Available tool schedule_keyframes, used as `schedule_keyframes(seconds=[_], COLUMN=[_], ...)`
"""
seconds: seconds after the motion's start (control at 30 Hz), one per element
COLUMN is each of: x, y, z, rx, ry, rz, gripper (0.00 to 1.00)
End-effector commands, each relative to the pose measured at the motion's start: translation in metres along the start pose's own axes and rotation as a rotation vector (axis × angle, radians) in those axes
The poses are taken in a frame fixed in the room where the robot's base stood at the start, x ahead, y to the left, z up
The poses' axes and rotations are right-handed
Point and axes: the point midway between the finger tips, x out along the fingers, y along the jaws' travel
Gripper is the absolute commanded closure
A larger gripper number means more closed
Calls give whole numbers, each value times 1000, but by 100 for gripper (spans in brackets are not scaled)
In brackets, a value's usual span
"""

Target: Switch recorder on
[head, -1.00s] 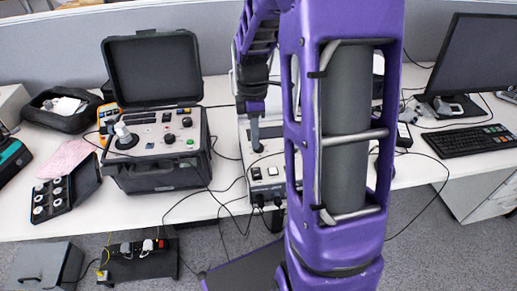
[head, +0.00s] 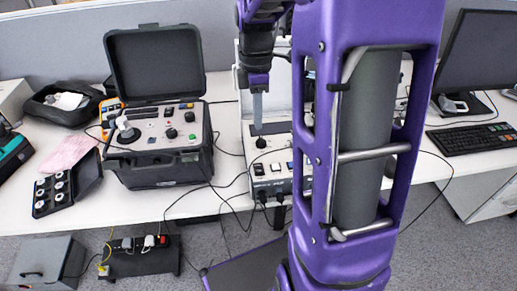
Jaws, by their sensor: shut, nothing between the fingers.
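A pale instrument box (head: 277,146), which I take to be the recorder, stands on the desk, partly hidden behind my purple arm. Its front edge carries a dark rocker switch (head: 259,169) and a lighter one (head: 275,168) beside it. A black knob (head: 260,143) is on its top panel. I cannot read the switch positions. My gripper (head: 258,128) points down, shut and empty, just above or behind the knob. I cannot tell whether it touches the panel.
An open black case (head: 155,172) with controls and a white-handled sensor stands to the left. A dark tray of round parts (head: 52,194) lies further left. A monitor (head: 482,55) and keyboard (head: 475,139) are at right. Cables hang over the front desk edge.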

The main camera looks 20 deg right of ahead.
Motion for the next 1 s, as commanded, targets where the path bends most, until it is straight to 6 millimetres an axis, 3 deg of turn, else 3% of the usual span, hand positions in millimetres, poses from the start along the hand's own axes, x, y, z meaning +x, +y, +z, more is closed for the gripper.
schedule_keyframes(seconds=[0.47, 1.0], x=[8, 114], y=[-4, -4], z=[0, 0], rx=[1, 1], ry=[1, 1], rz=[-3, -4], gripper=[100, 100])
